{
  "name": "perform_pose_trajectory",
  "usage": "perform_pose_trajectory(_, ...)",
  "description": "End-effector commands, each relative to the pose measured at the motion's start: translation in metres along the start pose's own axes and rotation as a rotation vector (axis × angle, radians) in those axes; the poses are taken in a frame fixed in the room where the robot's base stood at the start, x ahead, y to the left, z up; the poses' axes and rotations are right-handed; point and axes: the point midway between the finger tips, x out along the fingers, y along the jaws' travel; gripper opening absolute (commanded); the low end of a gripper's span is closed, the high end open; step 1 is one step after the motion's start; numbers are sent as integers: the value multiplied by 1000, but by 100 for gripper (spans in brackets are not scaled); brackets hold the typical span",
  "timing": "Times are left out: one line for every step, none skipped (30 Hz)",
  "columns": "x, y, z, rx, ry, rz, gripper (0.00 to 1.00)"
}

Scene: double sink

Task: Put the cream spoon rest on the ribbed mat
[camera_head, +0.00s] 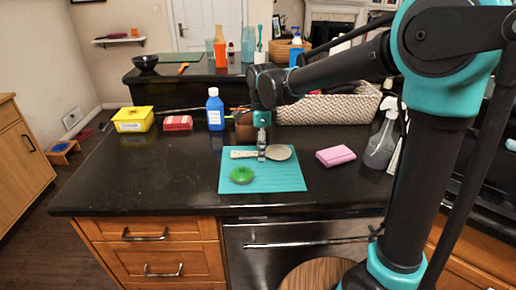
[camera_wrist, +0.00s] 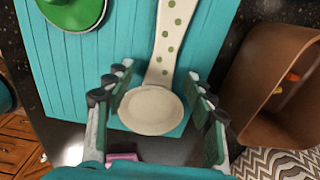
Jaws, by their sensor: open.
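The cream spoon rest (camera_head: 280,153) lies over the far part of the teal ribbed mat (camera_head: 290,180), its handle toward the left. In the wrist view the spoon rest (camera_wrist: 150,110) shows a round bowl and a handle with green dots. The ribbed mat (camera_wrist: 112,60) shows beneath it; flat contact looks likely. My gripper (camera_head: 262,155) is above the spoon rest. In the wrist view my gripper (camera_wrist: 160,90) is open, with one finger on each side of the bowl and visible gaps. The fingertips' exact height over the mat is hard to tell.
A green round lid-like item (camera_head: 242,175) sits on the mat's near left. A pink sponge (camera_head: 335,156) and spray bottle (camera_head: 381,140) stand to the right. Behind are a blue bottle (camera_head: 215,110), a brown container (camera_wrist: 260,95) and a woven basket (camera_head: 330,108).

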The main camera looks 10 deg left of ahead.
Motion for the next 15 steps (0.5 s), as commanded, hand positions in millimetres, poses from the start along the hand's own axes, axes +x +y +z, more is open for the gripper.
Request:
perform_pose_trajectory(-3,0,0,0,0,0,55)
perform_pose_trajectory(-5,0,0,0,0,0,55)
perform_pose_trajectory(-10,0,0,0,0,0,55)
perform_pose_trajectory(-14,0,0,0,0,0,55)
perform_pose_trajectory(-18,0,0,0,0,0,55)
perform_pose_trajectory(-25,1,0,0,0,0,55)
perform_pose_trajectory(-31,0,0,0,0,0,55)
perform_pose_trajectory(-37,0,0,0,0,0,55)
perform_pose_trajectory(-46,0,0,0,0,0,55)
perform_pose_trajectory(-52,0,0,0,0,0,55)
perform_pose_trajectory(-58,0,0,0,0,0,55)
perform_pose_trajectory(-67,0,0,0,0,0,55)
perform_pose_trajectory(-73,0,0,0,0,0,55)
perform_pose_trajectory(-79,0,0,0,0,0,55)
perform_pose_trajectory(-86,0,0,0,0,0,55)
